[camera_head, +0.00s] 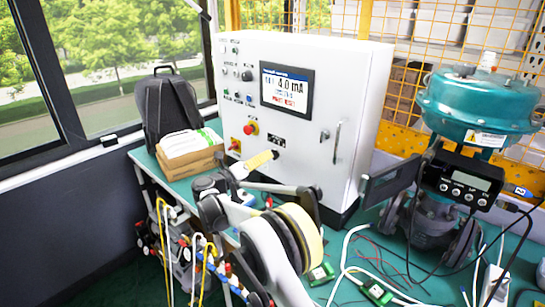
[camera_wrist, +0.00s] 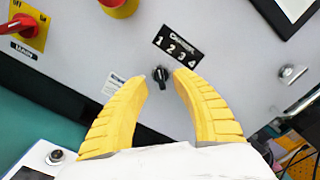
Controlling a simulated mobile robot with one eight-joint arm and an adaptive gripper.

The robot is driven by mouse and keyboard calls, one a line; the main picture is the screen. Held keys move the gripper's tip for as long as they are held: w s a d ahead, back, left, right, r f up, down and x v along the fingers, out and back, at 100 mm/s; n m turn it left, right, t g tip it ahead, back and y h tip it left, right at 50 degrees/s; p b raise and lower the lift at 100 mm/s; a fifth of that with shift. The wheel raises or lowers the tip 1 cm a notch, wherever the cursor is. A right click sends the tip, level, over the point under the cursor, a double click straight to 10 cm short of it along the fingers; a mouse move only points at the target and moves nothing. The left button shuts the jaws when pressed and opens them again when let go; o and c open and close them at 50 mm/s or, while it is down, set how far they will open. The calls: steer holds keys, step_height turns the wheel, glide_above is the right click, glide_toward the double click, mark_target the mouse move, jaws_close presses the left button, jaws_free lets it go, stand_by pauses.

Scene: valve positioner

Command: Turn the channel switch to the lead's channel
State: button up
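The channel switch (camera_wrist: 161,74) is a small black knob on the grey-white cabinet face, under a black label (camera_wrist: 178,46) numbered 1 to 4. Which number it points to is not clear. My gripper (camera_wrist: 160,82) has its yellow fingers open, one on each side of the knob in the wrist view, with no visible contact. In the head view my gripper (camera_head: 262,160) is in front of the cabinet, just below the label (camera_head: 276,140), and the knob is hidden there. A blue tag (camera_head: 520,190), apparently reading 2, is by the black leads at right.
The white cabinet (camera_head: 350,110) has a screen (camera_head: 287,88) showing 4.0 mA. A red emergency button (camera_head: 251,128) and a red rotary handle (camera_head: 235,145) are left of the switch. A teal valve actuator (camera_head: 478,100) stands right. Cables and green boards (camera_head: 377,291) lie on the bench.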

mark_target(272, 151)
steer(key=b+x, duration=0.1)
steer(key=x, duration=0.3)
steer(key=shift+w+d, duration=0.1)
steer(key=shift+d, duration=0.05)
jaws_close()
